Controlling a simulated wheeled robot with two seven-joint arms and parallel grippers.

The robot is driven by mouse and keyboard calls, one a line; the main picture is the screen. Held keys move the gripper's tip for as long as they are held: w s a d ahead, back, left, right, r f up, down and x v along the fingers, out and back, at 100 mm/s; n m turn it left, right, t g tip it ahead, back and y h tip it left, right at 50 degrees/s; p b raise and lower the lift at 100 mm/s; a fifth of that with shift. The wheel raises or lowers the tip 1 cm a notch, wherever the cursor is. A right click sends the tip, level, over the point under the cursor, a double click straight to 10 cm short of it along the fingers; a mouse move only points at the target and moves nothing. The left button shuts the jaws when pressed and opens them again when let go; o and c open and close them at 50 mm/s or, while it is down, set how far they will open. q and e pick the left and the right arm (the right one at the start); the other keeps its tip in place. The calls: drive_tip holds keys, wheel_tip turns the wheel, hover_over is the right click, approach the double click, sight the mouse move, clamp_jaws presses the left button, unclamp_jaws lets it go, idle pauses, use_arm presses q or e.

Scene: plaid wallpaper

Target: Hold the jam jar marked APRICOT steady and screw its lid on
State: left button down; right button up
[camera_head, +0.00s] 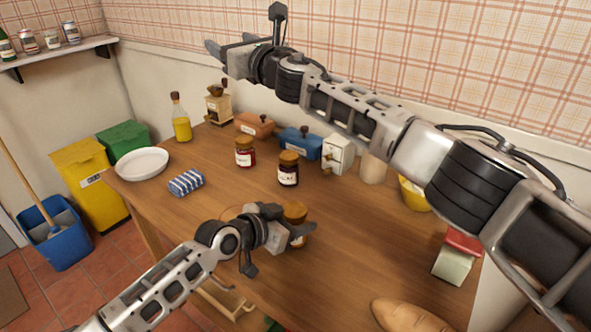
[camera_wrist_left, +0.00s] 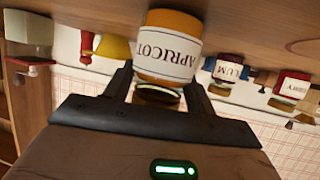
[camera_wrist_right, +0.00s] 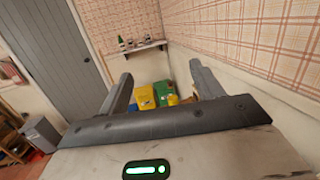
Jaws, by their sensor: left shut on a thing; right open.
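The APRICOT jam jar (camera_wrist_left: 165,62), orange with a white label, shows upside down between the fingers in the left wrist view. My left gripper (camera_head: 292,222) is shut on this jar at the front of the wooden table. In the head view the gripper hides much of the jar. A gold-brown lid (camera_head: 295,210) sits at the jar's top; I cannot tell whether it is screwed tight. My right gripper (camera_head: 230,45) is open and empty, raised high near the wall, far from the jar. Its open fingers also show in the right wrist view (camera_wrist_right: 161,88).
A PLUM jar (camera_head: 288,172) and a red jar (camera_head: 245,156) stand behind the APRICOT jar. A striped cloth (camera_head: 186,182) and a white plate (camera_head: 142,163) lie at the left. Boxes, a grinder (camera_head: 217,106) and a bottle (camera_head: 181,126) line the back. Bread (camera_head: 410,317) lies at front right.

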drive_tip(key=s+a+f+n+g+y, duration=0.25)
drive_tip(key=s+a+n+g, duration=0.3)
drive_tip(key=n, duration=0.35)
drive_tip(key=n+g+h, duration=0.9)
drive_tip(key=n+h, duration=0.3)
drive_tip(key=h, duration=0.3)
approach(294, 209)
drive_tip(key=shift+d, duration=0.15)
drive_tip(key=shift+w+f, duration=0.1)
drive_tip(key=shift+f, duration=3.85)
